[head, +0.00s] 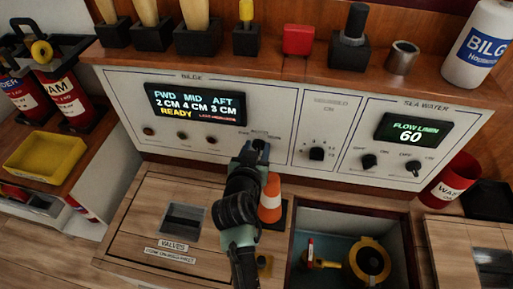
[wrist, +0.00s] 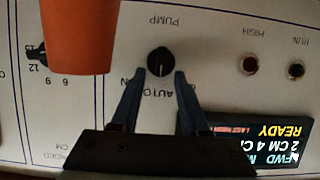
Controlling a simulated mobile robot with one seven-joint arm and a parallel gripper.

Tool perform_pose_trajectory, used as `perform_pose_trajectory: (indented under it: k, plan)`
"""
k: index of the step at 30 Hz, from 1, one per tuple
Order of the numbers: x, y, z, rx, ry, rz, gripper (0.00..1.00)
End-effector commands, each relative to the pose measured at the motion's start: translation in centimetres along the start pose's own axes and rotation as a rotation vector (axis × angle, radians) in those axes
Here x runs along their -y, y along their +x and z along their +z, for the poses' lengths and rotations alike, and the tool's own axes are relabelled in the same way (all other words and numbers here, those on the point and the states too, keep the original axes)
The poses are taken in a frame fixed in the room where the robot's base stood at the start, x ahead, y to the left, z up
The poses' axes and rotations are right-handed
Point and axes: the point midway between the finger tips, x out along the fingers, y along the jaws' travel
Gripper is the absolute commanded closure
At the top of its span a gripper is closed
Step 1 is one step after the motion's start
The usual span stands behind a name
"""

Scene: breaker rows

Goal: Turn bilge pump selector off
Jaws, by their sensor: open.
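The bilge pump selector is a small black knob (wrist: 158,61) on the white BILGE panel (head: 125,82). The wrist view shows the panel upside down, with PUMP on one side of the knob and AUTO on the other. A thin pale mark on the knob seems to point toward AUTO. Another label is partly hidden by a finger. My gripper (wrist: 160,76) is open, its two fingertips on either side of the knob's lower edge; I cannot tell whether they touch it. In the head view my gripper (head: 255,148) is at the panel and hides the knob.
An orange cone (head: 271,198) stands close beside my gripper and fills part of the wrist view (wrist: 80,35). Another black knob (head: 317,153) and two sea water knobs are to the right. An open hatch (head: 345,218) lies below. The BILGE display (head: 195,103) reads READY.

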Motion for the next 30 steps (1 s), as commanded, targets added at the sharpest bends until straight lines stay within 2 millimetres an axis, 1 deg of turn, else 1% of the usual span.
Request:
perform_pose_trajectory:
  k: [2, 3, 5, 9, 10, 22, 26, 30]
  plan:
    - [0.01, -0.02, -0.01, 0.000, 0.000, 0.000, 0.55]
    - [0.01, -0.02, -0.01, 0.000, 0.000, 0.000, 0.62]
    - [0.00, -0.02, -0.01, 0.000, 0.000, 0.000, 0.73]
    - [0.00, -0.03, -0.02, 0.000, 0.000, 0.000, 0.98]
    - [0.00, -0.03, -0.02, 0.000, 0.000, 0.000, 1.00]
    - [0.08, -0.03, 0.00, 0.000, -0.012, 0.004, 1.00]
    - [0.24, -0.03, 0.05, 0.000, -0.047, 0.018, 1.00]
    - [0.52, -0.01, 0.05, -0.001, -0.118, 0.046, 1.00]
